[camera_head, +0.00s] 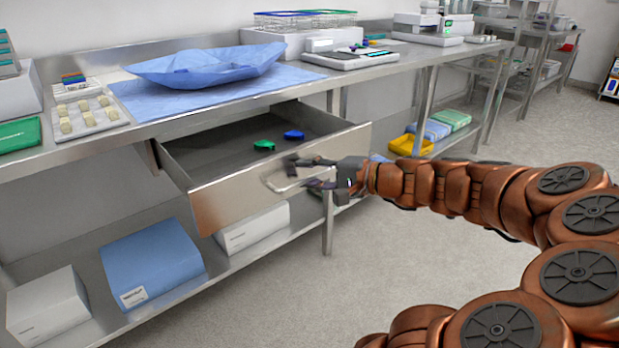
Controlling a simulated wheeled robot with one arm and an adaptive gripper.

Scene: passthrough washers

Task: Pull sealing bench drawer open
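The sealing bench drawer (225,196) is pulled well out from under the steel bench top, and its inside shows. A green item (264,146) and a blue item (294,135) lie on its floor. A bar handle (277,186) is on the drawer's metal front. My gripper (299,174) is at the right part of this handle, with one finger above the bar and one near or below it. The fingers overlap the handle in the picture, so I cannot tell whether they are closed on it.
The steel bench top (190,122) carries a blue wrap (205,66), a tray of small pieces (88,115) and a scale (350,58). A blue box (150,262) and white boxes stand on the lower shelf. A bench leg (327,225) stands below the drawer's right side. The floor at right is clear.

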